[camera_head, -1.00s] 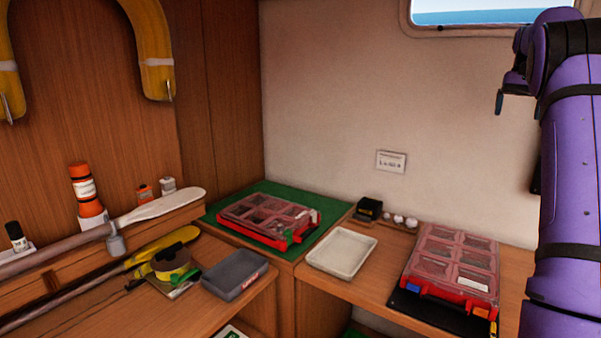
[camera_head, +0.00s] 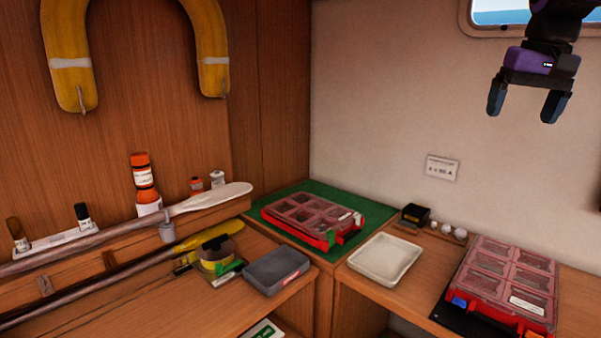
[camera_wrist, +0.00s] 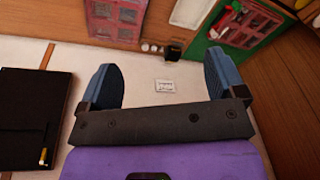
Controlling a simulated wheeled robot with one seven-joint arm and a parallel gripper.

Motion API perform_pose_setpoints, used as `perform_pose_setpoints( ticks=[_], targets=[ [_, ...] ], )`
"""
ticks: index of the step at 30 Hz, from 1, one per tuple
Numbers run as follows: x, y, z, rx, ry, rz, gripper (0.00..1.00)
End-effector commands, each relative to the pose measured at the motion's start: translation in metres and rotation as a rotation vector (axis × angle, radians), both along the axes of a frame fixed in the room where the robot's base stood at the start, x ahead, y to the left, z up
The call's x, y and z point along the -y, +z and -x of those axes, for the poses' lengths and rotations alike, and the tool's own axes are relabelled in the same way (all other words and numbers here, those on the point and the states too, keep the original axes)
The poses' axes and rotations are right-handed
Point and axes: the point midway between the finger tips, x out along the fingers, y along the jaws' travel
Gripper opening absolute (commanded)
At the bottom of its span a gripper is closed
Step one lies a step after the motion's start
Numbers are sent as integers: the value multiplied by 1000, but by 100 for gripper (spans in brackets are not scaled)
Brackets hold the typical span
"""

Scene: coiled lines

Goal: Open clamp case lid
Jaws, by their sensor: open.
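Two red cases with clear compartment lids are in view, both with lids down; I cannot tell which is the clamp case. One case (camera_head: 312,217) lies on a green mat (camera_head: 268,225) in the corner. My gripper (camera_head: 525,106) is open and empty, high above the right case and apart from both.
A white tray (camera_head: 385,260) sits between the cases, with a small black box (camera_head: 414,215) and white balls (camera_head: 446,231) behind it. A wall label (camera_head: 442,170) is below my gripper's left.

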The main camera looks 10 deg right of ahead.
Motion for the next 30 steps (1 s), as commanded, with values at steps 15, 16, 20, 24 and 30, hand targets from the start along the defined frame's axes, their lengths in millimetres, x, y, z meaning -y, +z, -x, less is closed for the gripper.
perform_pose_setpoints(
  ticks=[15,16,20,24,30],
  targets=[
    [-116,-88,133,206,263,84,89],
    [-119,-94,139,216,275,88,89],
    [-129,-115,159,249,315,100,89],
    [-133,-125,168,266,333,106,89],
    [-134,-127,169,269,336,108,89]
  ],
)
